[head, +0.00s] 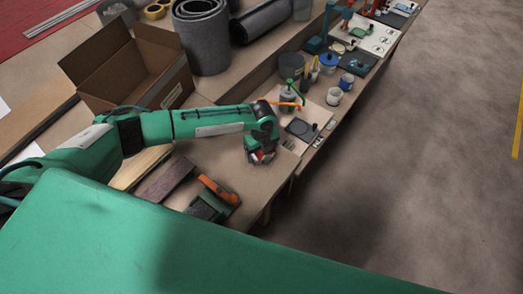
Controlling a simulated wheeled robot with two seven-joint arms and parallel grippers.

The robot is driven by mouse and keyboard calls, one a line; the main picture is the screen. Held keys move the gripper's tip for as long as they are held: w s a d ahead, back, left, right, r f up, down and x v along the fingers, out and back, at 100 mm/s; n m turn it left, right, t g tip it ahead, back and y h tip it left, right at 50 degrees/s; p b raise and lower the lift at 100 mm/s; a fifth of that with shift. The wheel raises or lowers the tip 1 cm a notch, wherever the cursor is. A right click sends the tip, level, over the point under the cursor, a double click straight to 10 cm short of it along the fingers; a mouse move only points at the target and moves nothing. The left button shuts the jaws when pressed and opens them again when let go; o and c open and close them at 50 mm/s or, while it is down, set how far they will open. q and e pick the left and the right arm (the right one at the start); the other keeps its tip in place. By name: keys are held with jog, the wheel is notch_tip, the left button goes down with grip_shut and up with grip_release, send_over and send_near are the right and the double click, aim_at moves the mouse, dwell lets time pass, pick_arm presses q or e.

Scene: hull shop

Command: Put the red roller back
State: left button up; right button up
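My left arm reaches in from the left over the workbench (230,165). My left gripper (262,157) points down close above the bench top near its front edge. Small red and pale parts show at its fingertips; I cannot tell whether they belong to a held roller or whether the fingers are open. No red roller shows clearly as a separate thing. A thin orange bar (286,103) shows just beyond the wrist, beside a grey pot with a green handle (289,101). My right gripper is out of view.
A green tool with an orange handle (219,189) and a dark block (165,183) lie left of the gripper. A pale board with a dark pad (301,128) lies to its right. Cups (334,96) stand farther along. An open cardboard box (135,75) stands behind my arm.

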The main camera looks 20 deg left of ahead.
pick_arm(q)
jog(key=shift+w+r, duration=0.1)
jog(key=shift+r, duration=0.1)
notch_tip(320, 180, up, 13)
jog(key=shift+r+b, duration=0.1)
jog(key=shift+b, duration=0.95)
